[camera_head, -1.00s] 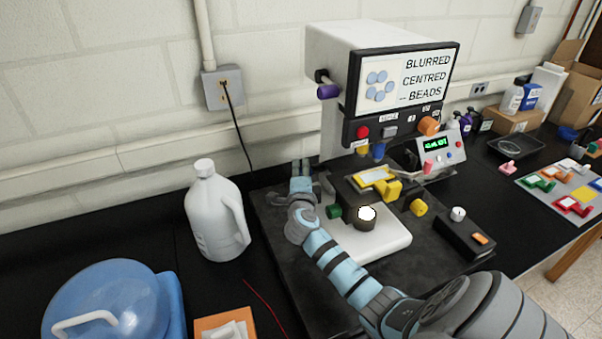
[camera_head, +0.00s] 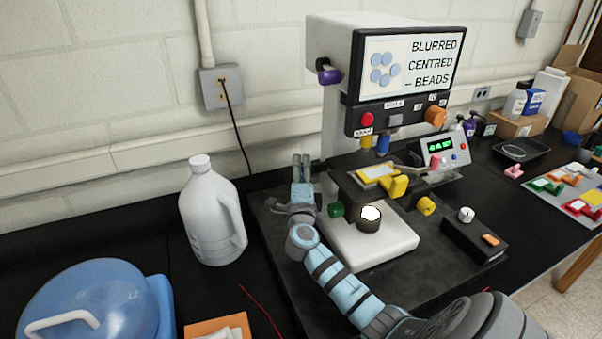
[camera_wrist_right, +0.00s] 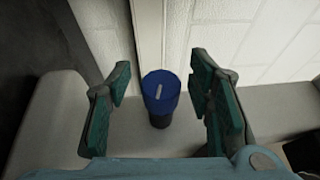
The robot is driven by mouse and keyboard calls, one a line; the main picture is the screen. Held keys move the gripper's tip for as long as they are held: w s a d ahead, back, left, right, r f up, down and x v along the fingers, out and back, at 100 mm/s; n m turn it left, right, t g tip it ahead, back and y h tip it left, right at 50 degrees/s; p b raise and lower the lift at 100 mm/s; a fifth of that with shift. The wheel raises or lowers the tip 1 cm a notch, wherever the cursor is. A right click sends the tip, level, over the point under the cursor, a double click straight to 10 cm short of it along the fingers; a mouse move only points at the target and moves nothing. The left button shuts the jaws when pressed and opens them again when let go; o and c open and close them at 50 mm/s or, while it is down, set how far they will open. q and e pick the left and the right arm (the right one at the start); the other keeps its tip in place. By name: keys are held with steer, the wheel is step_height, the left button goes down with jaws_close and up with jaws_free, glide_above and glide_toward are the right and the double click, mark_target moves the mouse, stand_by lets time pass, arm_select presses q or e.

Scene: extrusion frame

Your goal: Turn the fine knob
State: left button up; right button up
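A blue knob (camera_wrist_right: 160,95) with a pale mark on its end shows in the right wrist view, on a dark collar. My right gripper (camera_wrist_right: 161,85) is open, with one finger on each side of the knob and a gap on both sides. In the head view my right gripper (camera_head: 302,160) is beside the left side of the microscope (camera_head: 331,128), fingers pointing away from me. I cannot make out this blue knob in the head view, and no label names it as the fine knob. The screen (camera_head: 408,70) reads "BLURRED CENTRED BEADS". My left gripper is not in view.
A green knob (camera_head: 336,209) and a yellow knob (camera_head: 426,205) flank the lower stage. A purple knob (camera_head: 329,76) sticks out higher up. A white jug (camera_head: 208,215) stands left of my arm. A control box (camera_head: 474,238) lies to the right.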

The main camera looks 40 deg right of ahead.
steer(key=shift+s, duration=0.1)
steer(key=v, duration=1.2)
